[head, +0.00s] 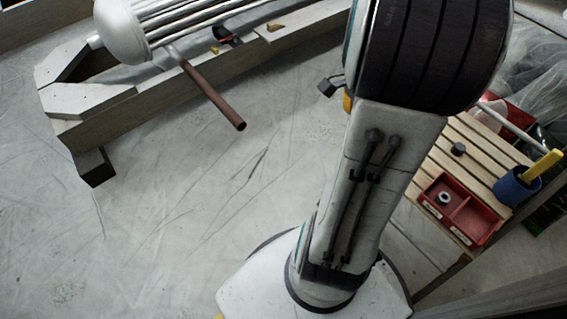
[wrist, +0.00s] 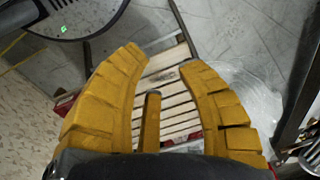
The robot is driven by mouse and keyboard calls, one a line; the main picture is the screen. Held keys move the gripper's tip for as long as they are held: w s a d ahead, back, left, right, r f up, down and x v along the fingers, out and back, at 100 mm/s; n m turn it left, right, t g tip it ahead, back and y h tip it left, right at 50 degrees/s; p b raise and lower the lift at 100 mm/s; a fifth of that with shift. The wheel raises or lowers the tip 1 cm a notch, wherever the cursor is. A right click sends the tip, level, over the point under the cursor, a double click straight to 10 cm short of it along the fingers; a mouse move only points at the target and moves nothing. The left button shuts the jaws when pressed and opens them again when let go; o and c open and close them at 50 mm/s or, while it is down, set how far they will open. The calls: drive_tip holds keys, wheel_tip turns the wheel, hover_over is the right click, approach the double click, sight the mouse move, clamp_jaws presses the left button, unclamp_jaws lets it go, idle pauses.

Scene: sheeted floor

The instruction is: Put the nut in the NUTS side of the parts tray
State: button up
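The red parts tray (head: 484,236) stands on a slatted wooden table at the right in the head view. It has two compartments and pale labels on its front edge, too small to read. A small silvery ring-shaped piece (head: 443,198) lies in its left compartment. A dark, chunky piece (head: 458,149) lies on the slats behind the tray; I cannot tell which piece is the task's nut. My gripper (wrist: 160,56) is open in the wrist view, with slats visible between its yellow fingers and no object seen held. The head view does not show my fingers.
A blue cup (head: 512,190) with a yellow item stands beside the tray on the slatted table (head: 482,140). Clear plastic sheeting (head: 535,80) lies beyond. A wooden frame (head: 150,105) with a brown pipe (head: 212,97) is at left. The middle floor is open.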

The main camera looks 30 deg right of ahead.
drive_tip(key=s+a+r+n+t+y, duration=0.1)
drive_tip(key=a+r+n, duration=0.1)
drive_tip(key=a+n, duration=1.6)
drive_tip(key=shift+s+a+n+t, duration=0.3)
drive_tip(key=shift+a+n+t, duration=0.1)
drive_tip(key=shift+a, duration=2.2)
